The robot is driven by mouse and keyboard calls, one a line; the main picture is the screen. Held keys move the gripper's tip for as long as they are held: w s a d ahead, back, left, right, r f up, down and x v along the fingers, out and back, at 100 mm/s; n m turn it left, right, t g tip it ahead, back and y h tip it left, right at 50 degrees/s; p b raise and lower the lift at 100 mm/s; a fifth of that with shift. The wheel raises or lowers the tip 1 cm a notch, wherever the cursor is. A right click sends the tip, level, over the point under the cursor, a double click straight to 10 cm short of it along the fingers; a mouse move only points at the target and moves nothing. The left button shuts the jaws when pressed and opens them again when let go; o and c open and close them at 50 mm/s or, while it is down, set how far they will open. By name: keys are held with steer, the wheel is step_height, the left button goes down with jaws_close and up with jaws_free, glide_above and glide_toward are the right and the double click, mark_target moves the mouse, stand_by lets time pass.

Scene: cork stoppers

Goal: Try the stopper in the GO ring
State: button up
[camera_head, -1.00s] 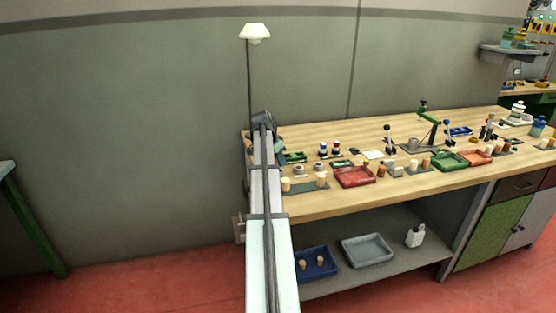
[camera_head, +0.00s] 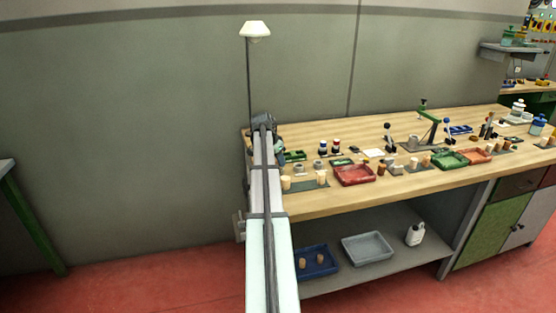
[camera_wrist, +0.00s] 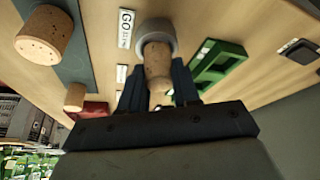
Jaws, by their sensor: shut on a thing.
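In the wrist view my gripper (camera_wrist: 158,78) is shut on a cork stopper (camera_wrist: 157,62), with one dark finger on each side. The stopper's far end meets the grey GO ring (camera_wrist: 154,31), and the ring's rim shows around that end. I cannot tell how deep the stopper sits in the ring. A label reading GO (camera_wrist: 125,27) lies on the bench beside the ring. In the head view my arm covers most of the gripper at the bench's left end, and the held stopper cannot be made out there.
Two other stoppers, one large (camera_wrist: 44,35) and one smaller (camera_wrist: 75,97), stand at the left in the wrist view. A green slotted holder (camera_wrist: 217,66) is at the right. A red tray (camera_head: 354,175) and a green tray (camera_head: 449,160) stand along the wooden bench (camera_head: 345,203).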

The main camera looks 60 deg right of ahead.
steer(key=o, duration=1.1)
steer(key=v, duration=1.3)
steer(key=shift+w+r, duration=0.1)
steer(key=shift+r, duration=0.3)
